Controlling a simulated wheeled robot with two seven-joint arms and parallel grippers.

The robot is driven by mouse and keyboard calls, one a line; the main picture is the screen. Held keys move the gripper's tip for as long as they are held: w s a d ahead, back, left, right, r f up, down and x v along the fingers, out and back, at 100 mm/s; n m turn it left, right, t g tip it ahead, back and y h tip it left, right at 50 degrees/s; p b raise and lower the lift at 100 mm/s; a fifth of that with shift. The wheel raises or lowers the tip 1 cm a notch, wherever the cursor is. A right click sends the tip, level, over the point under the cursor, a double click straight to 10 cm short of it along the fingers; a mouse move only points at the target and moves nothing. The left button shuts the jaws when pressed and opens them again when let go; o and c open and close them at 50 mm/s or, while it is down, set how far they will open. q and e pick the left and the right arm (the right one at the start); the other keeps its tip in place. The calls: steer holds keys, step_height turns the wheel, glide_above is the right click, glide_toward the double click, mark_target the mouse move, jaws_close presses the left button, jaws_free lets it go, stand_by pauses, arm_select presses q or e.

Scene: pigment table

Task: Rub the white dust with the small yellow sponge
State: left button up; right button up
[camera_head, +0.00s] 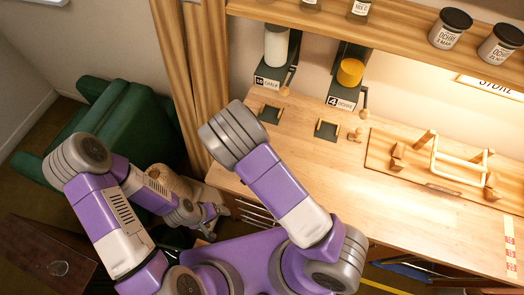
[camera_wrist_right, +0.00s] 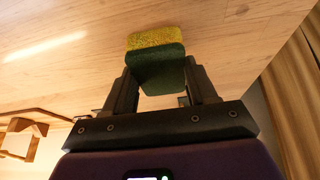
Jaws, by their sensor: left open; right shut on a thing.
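The small sponge (camera_wrist_right: 155,55) shows in the right wrist view, with a yellow layer at the far side and a dark green layer nearer me. My right gripper (camera_wrist_right: 163,85) is shut on it, above or against the wooden worktop; I cannot tell if it touches. In the head view the right gripper and sponge are hidden behind my arm. My left gripper (camera_head: 212,222) is open and empty, low beside the worktop's left front. I cannot make out white dust; a pale streak (camera_wrist_right: 45,46) on the wood in the wrist view may be only glare.
The wooden worktop (camera_head: 300,165) has a chalk dispenser (camera_head: 276,50) and an ochre dispenser (camera_head: 349,75) at its back. A wooden frame with handles (camera_head: 455,165) stands on the right. A green armchair (camera_head: 125,115) is at left. The worktop's middle is clear.

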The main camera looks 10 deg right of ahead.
step_height(320, 180, up, 3)
steer(key=shift+f+p, duration=0.1)
steer(key=shift+p, duration=0.9)
steer(key=shift+r, duration=1.15)
